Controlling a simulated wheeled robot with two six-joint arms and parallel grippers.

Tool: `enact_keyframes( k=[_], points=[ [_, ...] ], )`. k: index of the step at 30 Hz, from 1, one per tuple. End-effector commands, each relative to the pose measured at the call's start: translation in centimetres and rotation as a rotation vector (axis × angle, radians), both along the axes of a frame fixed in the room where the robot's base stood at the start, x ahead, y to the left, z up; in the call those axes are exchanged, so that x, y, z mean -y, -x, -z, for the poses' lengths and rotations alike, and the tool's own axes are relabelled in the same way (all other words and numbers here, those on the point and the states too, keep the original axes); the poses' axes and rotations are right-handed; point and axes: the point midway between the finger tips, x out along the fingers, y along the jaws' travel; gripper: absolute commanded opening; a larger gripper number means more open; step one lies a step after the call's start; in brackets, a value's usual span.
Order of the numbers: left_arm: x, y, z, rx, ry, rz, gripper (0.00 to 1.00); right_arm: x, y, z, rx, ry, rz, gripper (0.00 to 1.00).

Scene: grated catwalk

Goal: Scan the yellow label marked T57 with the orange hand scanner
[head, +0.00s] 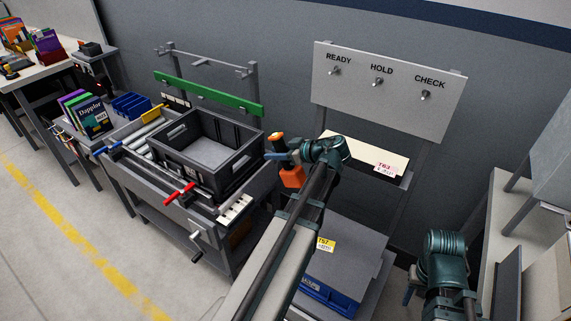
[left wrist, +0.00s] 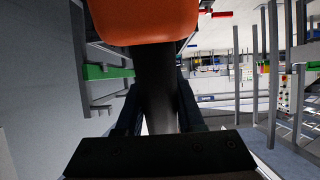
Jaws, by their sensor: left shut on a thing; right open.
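The orange hand scanner (head: 292,178) is in my left gripper (head: 279,156), partly hidden by the gripper. In the left wrist view the scanner's orange body (left wrist: 140,22) fills the top, and its dark handle (left wrist: 155,85) runs down between the fingers. The yellow label marked T57 (head: 326,244) lies on the grey surface of the lower stand, below and to the right of the scanner and well apart from it. My left forearm passes just left of the label. My right gripper (head: 410,286) is low at the right, empty and open, with its fingers only partly visible.
A pink label marked T83 (head: 385,168) is on a cream shelf above. A panel with READY, HOLD and CHECK switches (head: 388,90) stands behind. A dark crate (head: 208,150) sits on a roller bench at left. A blue bin (head: 326,298) is under the grey surface.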

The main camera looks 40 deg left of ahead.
Motion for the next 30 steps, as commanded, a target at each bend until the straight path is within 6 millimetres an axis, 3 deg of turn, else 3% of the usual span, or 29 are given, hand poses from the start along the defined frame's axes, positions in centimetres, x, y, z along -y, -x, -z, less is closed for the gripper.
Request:
enact_keyframes(
  k=[17,30],
  points=[
    [0.0,0.0,-7.8,0.0,-0.001,0.0,0.0,0.0,0.0,-7.8,0.0,0.0,0.001,0.5],
    [0.0,0.0,-8.5,0.0,-0.001,0.0,0.0,0.0,0.0,-8.5,0.0,0.0,0.001,0.5]
  ],
)
